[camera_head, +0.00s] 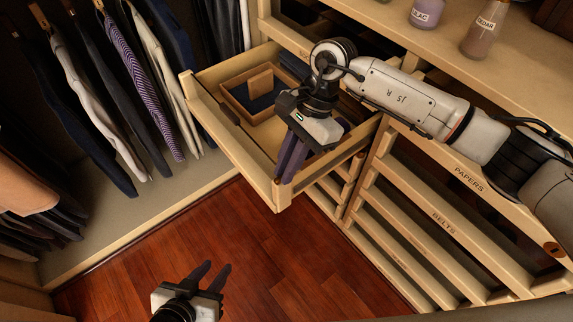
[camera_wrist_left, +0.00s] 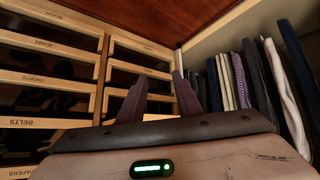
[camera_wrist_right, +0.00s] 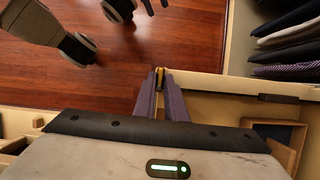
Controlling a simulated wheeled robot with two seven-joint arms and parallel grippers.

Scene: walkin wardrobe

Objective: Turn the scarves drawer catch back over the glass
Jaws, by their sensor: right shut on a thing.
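An open drawer (camera_head: 231,150) stands out from the cabinet, also in the right wrist view (camera_wrist_right: 225,83); I cannot read its label. My right gripper (camera_head: 282,180) points down at the near corner of its front. In the right wrist view my right gripper (camera_wrist_right: 161,75) is shut on a small brass-coloured catch (camera_wrist_right: 160,73), mostly hidden between the fingertips. I cannot make out how far the catch is turned, nor the glass. My left gripper (camera_head: 217,272) is open and empty, low over the floor and apart from the drawer; its fingers show apart (camera_wrist_left: 160,95).
A wooden tray (camera_head: 237,94) with dark contents sits in the open drawer. Closed drawers marked belts (camera_head: 445,220) and papers (camera_head: 470,180) line the cabinet. Bottles (camera_head: 484,35) stand on its top. Clothes (camera_head: 140,85) hang at the left. The red wood floor (camera_head: 215,225) is clear.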

